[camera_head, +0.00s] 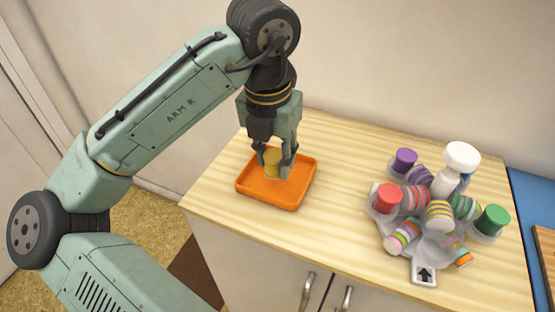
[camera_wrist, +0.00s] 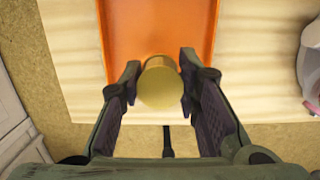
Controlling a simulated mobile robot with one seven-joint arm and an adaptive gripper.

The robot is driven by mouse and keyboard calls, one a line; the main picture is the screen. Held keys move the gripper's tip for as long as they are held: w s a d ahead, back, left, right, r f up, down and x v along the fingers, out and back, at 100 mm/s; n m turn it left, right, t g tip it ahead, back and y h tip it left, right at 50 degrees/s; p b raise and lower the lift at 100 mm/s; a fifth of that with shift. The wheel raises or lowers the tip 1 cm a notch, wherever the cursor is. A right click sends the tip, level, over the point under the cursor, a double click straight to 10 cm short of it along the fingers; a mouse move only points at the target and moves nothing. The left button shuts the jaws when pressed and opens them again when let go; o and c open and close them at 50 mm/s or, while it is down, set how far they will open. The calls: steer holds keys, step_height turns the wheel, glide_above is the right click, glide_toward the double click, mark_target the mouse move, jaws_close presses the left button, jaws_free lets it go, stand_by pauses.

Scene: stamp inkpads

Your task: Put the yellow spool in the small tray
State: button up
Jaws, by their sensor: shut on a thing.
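The yellow spool (camera_head: 273,162) is held upright between the fingers of my gripper (camera_head: 274,170). The wrist view shows the spool (camera_wrist: 160,84) end-on between the two fingertips of my gripper (camera_wrist: 160,88). The small tray (camera_head: 270,201) is orange, shallow and rimmed, and lies on the wooden counter. In the head view the spool and fingertips are over the tray's back half. In the wrist view the tray (camera_wrist: 160,22) shows behind the spool. I cannot tell whether the spool's lower end touches the tray floor.
On the counter (camera_head: 342,170) to the right stands a pale holder (camera_head: 424,272) with several coloured spools and a white knob (camera_head: 461,157). The counter between tray and holder is clear. The counter's front edge and cabinet handles (camera_head: 308,290) lie below the tray. A blue surface (camera_head: 533,212) borders the far right.

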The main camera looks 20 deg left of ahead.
mark_target(277, 165)
steer(key=shift+w+a, duration=0.1)
steer(key=shift+w, duration=0.85)
steer(key=shift+w+f, duration=0.1)
steer(key=shift+f, duration=1.75)
steer(key=shift+f, duration=0.1)
steer(key=shift+f, duration=0.15)
steer(key=o, duration=1)
steer(key=r, duration=0.4)
steer(key=s+r, duration=0.1)
steer(key=r, duration=0.7)
steer(key=shift+s+r+p, duration=0.25)
steer(key=shift+p, duration=0.1)
